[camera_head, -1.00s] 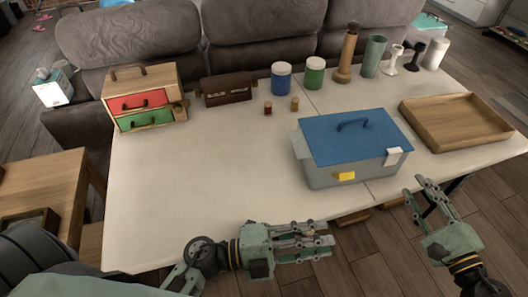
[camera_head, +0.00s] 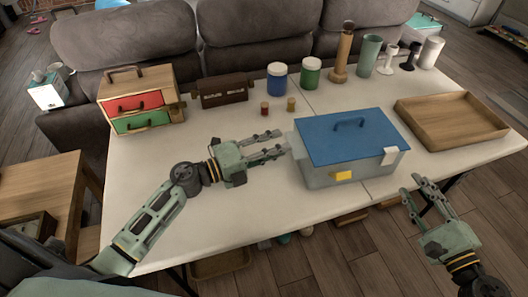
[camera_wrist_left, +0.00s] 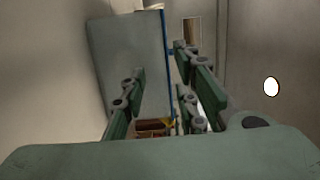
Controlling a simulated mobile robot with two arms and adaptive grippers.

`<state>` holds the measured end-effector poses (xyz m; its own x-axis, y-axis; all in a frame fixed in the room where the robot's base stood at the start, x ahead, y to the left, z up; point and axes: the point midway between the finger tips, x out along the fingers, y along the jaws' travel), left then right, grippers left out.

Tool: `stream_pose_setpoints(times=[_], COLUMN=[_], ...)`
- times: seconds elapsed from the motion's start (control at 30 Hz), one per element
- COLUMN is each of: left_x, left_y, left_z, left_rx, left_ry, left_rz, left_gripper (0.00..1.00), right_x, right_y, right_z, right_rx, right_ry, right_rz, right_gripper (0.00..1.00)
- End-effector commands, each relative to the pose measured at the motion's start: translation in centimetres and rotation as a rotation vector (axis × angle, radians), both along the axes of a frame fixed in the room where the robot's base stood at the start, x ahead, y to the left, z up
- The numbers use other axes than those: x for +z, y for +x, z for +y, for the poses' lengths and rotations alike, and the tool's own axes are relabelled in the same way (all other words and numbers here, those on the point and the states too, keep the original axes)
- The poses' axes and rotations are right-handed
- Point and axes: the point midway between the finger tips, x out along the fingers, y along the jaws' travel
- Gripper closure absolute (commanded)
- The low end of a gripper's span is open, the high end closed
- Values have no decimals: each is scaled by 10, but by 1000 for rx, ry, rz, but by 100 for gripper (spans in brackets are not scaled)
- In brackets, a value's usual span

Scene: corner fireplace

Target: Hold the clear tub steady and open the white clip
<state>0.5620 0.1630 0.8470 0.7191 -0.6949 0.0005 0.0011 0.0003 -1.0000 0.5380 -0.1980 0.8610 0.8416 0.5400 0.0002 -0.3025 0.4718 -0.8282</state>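The clear tub (camera_head: 322,178) has a greyish see-through body and a blue lid (camera_head: 345,138) with a handle, and stands on the table. The white clip (camera_head: 390,156) is at its front right corner; a yellow clip (camera_head: 343,176) is on its front. My left gripper (camera_head: 280,144) is open, its fingertips close to the tub's left side; contact is unclear. In the left wrist view the tub's grey wall (camera_wrist_left: 130,62) shows beyond the open left fingers (camera_wrist_left: 163,98). My right gripper (camera_head: 420,190) is open and empty, in front of the table edge, below the white clip.
A wooden tray (camera_head: 450,122) lies right of the tub. Blue (camera_head: 277,82) and green (camera_head: 311,76) jars and two small bottles stand behind it. A drawer box (camera_head: 138,104) and a brown box (camera_head: 222,91) stand at the back left. The table's left half is otherwise clear.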

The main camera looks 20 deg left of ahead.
Motion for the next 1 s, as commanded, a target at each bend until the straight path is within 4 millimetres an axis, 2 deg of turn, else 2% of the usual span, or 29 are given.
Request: stream_pose_setpoints(times=[0.23,0.6,0.93,1.0], left_x=[0,0,0,0], left_y=[22,26,26,26], left_z=[-22,-26,-26,-26], left_rx=[-1,-1,-2,-2], left_ry=[-1,0,0,0], left_rz=[0,1,1,1], left_gripper=[72,72,100,100], right_x=[0,0,0,0], right_y=[0,0,0,0], right_z=[0,0,0,0], right_rx=[0,0,0,0], right_ry=[0,0,0,0], right_rz=[0,0,0,0], right_gripper=[69,69,69,69])
